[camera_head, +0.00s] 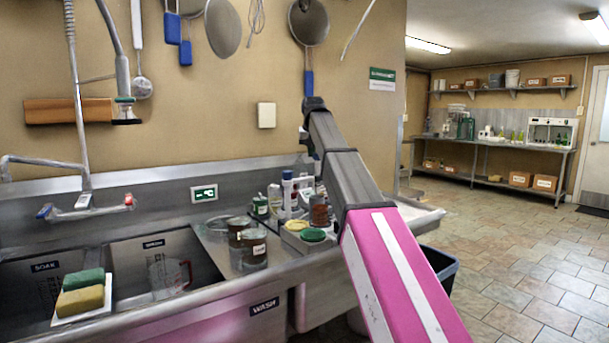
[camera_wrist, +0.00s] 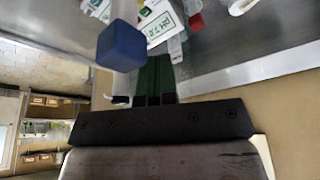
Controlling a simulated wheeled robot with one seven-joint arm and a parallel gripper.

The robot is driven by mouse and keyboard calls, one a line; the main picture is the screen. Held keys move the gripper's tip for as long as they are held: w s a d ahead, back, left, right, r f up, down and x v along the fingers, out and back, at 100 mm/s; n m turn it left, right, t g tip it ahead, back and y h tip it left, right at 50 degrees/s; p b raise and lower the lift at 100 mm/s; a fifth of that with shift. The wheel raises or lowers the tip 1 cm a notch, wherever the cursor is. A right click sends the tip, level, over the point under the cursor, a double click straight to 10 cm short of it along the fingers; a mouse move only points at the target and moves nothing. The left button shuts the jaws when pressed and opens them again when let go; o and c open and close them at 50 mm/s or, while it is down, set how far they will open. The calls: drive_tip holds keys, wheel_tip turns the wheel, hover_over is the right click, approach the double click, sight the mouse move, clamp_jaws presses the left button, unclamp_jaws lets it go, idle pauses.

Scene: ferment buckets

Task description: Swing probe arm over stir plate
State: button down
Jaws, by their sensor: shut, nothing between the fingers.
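My gripper (camera_wrist: 157,66) shows in the wrist view as dark fingers close together, with nothing between them. A blue block on a pale post (camera_wrist: 122,46) is beside the fingertips, nearer the camera; I cannot tell whether it belongs to the probe arm or whether it touches the fingers. A white box with green "pH 7" print (camera_wrist: 158,24) is just beyond the fingertips. In the head view my arm reaches toward the wall behind the sink counter and its end is mostly hidden. I cannot make out the stir plate with certainty in either view.
Sink basins with a measuring jug (camera_head: 166,275) and sponges (camera_head: 80,290) are at left. Pans (camera_head: 308,22) hang above. Open tiled floor lies at right.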

idle(0.4)
drive_tip(key=shift+s+d, duration=1.15)
drive_tip(key=shift+s, duration=0.05)
drive_tip(key=shift+s+d, duration=0.1)
drive_tip(key=shift+s+d, duration=0.4)
drive_tip(key=shift+s, duration=0.25)
drive_tip(key=shift+s+d, duration=0.35)
drive_tip(key=shift+s, duration=0.3)
drive_tip(key=s, duration=0.1)
drive_tip(key=s+d, duration=0.1)
drive_tip(key=s, duration=0.1)
drive_tip(key=shift+s, duration=0.1)
